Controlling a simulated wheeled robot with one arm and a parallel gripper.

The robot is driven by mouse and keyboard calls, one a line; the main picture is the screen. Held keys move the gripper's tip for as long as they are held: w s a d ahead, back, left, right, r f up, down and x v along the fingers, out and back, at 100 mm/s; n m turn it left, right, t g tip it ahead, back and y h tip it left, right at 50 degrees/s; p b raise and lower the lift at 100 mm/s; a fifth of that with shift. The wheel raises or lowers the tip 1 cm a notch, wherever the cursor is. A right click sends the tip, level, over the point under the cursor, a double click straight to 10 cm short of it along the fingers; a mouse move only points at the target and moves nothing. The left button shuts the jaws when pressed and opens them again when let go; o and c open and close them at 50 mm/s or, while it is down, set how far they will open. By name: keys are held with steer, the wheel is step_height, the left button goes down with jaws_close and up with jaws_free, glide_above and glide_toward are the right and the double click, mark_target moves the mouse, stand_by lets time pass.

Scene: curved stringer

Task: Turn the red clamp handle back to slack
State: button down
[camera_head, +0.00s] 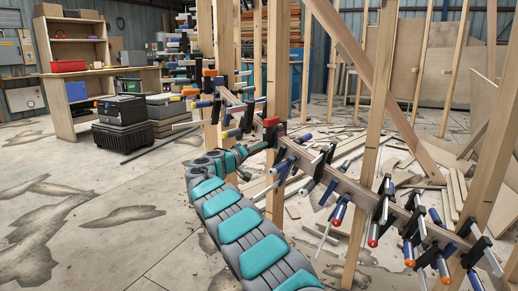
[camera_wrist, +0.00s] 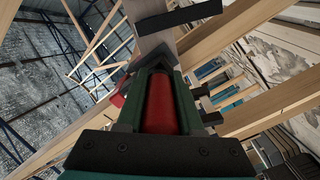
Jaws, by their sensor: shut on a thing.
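The red clamp handle (camera_wrist: 160,105) is a smooth red cylinder lying lengthwise between the two dark green fingers of my gripper (camera_wrist: 160,82) in the wrist view. The fingers are shut on it, one along each side. In the head view my gripper (camera_head: 258,148) reaches up to the clamp at the middle of the curved wooden stringer (camera_head: 345,184). The handle cannot be made out there, as the gripper covers it. A red clamp part (camera_head: 271,121) shows just above the gripper, against the upright post. I cannot tell how tight the clamp is.
Many other clamps with blue, red and orange handles (camera_head: 340,212) line the stringer on both sides of my gripper. Upright wooden posts (camera_head: 277,75) stand close by. Scrap boards (camera_head: 345,150) litter the floor behind. Open concrete floor (camera_head: 90,215) lies to the left.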

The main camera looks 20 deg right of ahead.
steer(key=n+p, duration=0.1)
steer(key=n, duration=0.1)
steer(key=n+p, duration=0.2)
steer(key=n, duration=0.1)
steer(key=shift+r+n, duration=0.2)
steer(key=shift+n, duration=0.1)
steer(key=n+p, duration=0.5)
steer(key=n, duration=0.1)
steer(key=shift+r, duration=0.2)
steer(key=n+p, duration=0.5)
steer(key=n, duration=0.1)
steer(key=shift+n, duration=0.3)
steer(key=n+p, duration=0.2)
steer(key=n, duration=0.1)
steer(key=shift+f+n+p, duration=0.1)
steer(key=shift+n+p, duration=0.3)
steer(key=shift+n, duration=0.9)
steer(key=c, duration=0.5)
jaws_free()
steer(key=shift+w, duration=0.1)
steer(key=shift+c, duration=0.2)
